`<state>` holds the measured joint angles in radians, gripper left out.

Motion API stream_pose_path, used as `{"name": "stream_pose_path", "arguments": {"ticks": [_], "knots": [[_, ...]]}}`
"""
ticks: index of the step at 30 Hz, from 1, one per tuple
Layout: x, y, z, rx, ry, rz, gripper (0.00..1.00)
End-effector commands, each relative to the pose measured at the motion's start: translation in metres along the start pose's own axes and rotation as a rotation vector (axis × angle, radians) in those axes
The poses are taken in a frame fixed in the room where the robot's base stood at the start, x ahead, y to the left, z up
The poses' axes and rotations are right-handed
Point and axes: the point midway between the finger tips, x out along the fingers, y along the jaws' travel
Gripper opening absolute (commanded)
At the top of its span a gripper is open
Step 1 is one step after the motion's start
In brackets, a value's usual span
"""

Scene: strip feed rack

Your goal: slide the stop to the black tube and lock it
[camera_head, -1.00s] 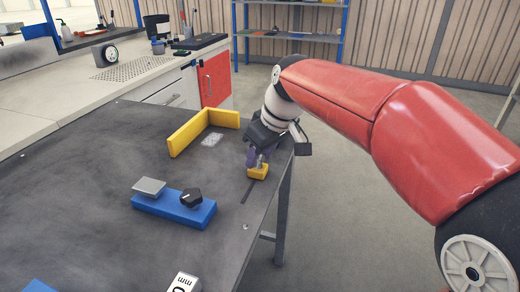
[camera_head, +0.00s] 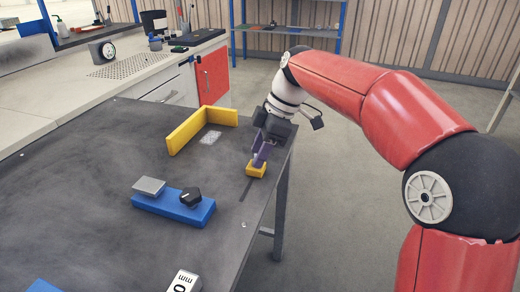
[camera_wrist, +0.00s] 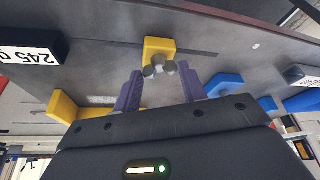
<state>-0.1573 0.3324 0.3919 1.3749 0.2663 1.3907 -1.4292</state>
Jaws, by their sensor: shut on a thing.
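The stop is a small yellow block (camera_head: 256,171) on the dark table, at the far end of a slot near the right edge. In the wrist view the yellow block (camera_wrist: 159,45) carries a grey winged knob (camera_wrist: 158,67). My gripper (camera_head: 259,163) reaches down to the stop from behind. In the wrist view my gripper's purple fingers (camera_wrist: 160,74) stand either side of the knob and are shut on it. Exact finger contact is hard to make out. I cannot pick out a black tube in either view.
A yellow L-shaped fence (camera_head: 183,138) stands left of the stop. A blue base (camera_head: 171,208) with a grey plate and black knob lies nearer. A marked block (camera_head: 183,282) is at the front. The slot (camera_head: 246,190) runs clear toward the front.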

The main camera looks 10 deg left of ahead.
Motion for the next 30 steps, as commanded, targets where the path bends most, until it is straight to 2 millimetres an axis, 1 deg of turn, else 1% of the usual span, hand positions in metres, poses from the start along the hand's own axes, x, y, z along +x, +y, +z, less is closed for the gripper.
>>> {"name": "stream_pose_path", "arguments": {"ticks": [9, 23, 24, 28, 30], "knots": [[-0.0002, 0.0010, -0.0001, -0.084, -0.001, -0.034, 0.19], [0.0000, 0.0011, -0.0001, -0.094, -0.002, -0.038, 0.19], [0.0000, 0.0011, -0.0001, -0.094, -0.002, -0.038, 0.46], [0.0000, 0.0010, -0.0001, -0.094, -0.001, -0.038, 0.63], [0.0001, 0.0010, -0.0001, -0.094, -0.001, -0.039, 0.64]]}}
